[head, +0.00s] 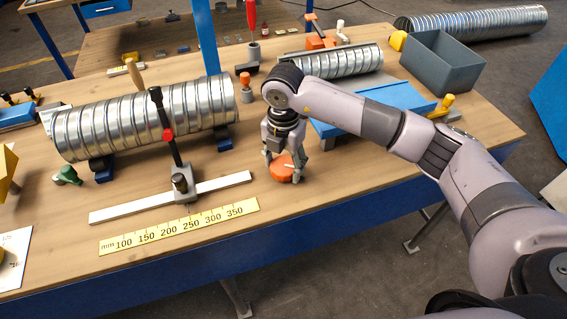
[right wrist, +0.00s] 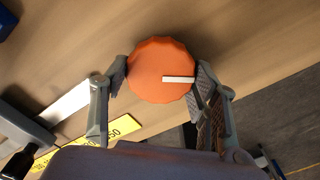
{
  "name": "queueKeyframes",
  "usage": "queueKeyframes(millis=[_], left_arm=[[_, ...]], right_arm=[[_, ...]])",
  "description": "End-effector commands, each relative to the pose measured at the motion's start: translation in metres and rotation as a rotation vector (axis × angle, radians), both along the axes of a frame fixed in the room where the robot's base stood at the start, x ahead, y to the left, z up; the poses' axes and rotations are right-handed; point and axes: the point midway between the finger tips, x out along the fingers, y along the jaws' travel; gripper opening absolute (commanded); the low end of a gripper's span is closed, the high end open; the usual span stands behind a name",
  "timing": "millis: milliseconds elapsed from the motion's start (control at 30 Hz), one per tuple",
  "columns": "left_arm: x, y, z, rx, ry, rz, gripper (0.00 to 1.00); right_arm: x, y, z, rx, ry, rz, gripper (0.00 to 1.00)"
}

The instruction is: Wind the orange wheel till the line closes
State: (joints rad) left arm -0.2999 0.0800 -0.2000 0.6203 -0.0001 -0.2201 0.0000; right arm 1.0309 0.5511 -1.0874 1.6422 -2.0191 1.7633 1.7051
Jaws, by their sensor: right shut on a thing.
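The orange wheel (head: 281,170) is a round knob with a scalloped rim, near the front edge of the bench, right of the white rail. In the right wrist view the orange wheel (right wrist: 160,68) shows from above, with a white line on its face pointing right. My right gripper (head: 286,160) comes down on the wheel from above. In the right wrist view its fingers (right wrist: 160,78) sit on opposite sides of the rim, shut on it. What the wheel is mounted on is hidden. My left gripper is not in view.
A white rail (head: 215,186) with a black upright post (head: 165,122) stands left of the wheel. A yellow scale (head: 180,226) lies in front. A spiral duct (head: 145,118) rests on blue supports behind. A grey bin (head: 442,62) and blue plate (head: 345,125) are right.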

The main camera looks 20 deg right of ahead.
Motion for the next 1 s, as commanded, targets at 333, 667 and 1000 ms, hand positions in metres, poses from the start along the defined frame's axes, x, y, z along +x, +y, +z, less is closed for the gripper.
queueKeyframes(millis=[333, 667, 1000], left_arm=[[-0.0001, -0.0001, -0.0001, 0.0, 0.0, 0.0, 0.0], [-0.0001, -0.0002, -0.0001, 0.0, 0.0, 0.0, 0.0], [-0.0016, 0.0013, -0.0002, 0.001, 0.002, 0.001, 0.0]], right_arm=[[0.0, -0.0001, 0.0, 0.0, 0.0, -0.004, 0.28], [0.0001, -0.0001, 0.0001, 0.0, 0.0, -0.004, 0.74], [0.0002, -0.0001, 0.0012, 0.001, -0.001, -0.003, 0.76]])
